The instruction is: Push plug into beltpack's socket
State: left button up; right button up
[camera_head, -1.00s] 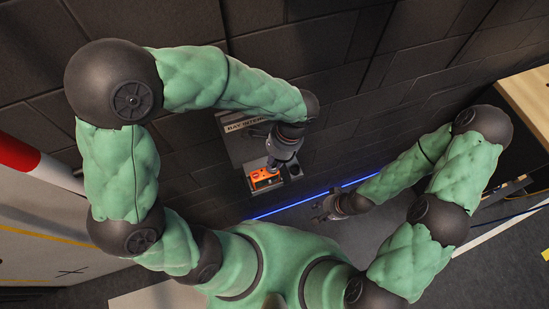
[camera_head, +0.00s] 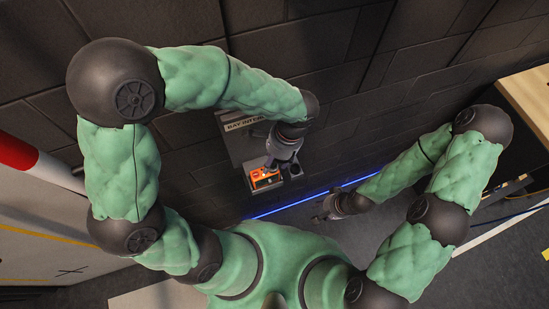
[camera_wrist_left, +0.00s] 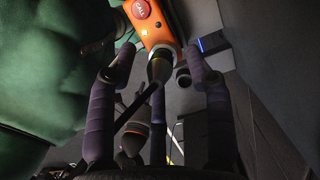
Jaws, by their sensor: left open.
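The orange beltpack (camera_head: 262,179) sits at the wall panel, just below my left gripper (camera_head: 273,166) in the head view. In the left wrist view the beltpack (camera_wrist_left: 157,27) shows a red button at the top.
A labelled grey panel (camera_head: 242,140) is on the dark block wall behind the beltpack. A dark round holder (camera_head: 294,169) is right of the beltpack. A second connector with a red ring (camera_wrist_left: 136,134) shows low between the fingers. A wooden surface (camera_head: 527,98) is at the right.

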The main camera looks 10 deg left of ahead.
pick_arm(q)
jog(key=v, duration=1.2)
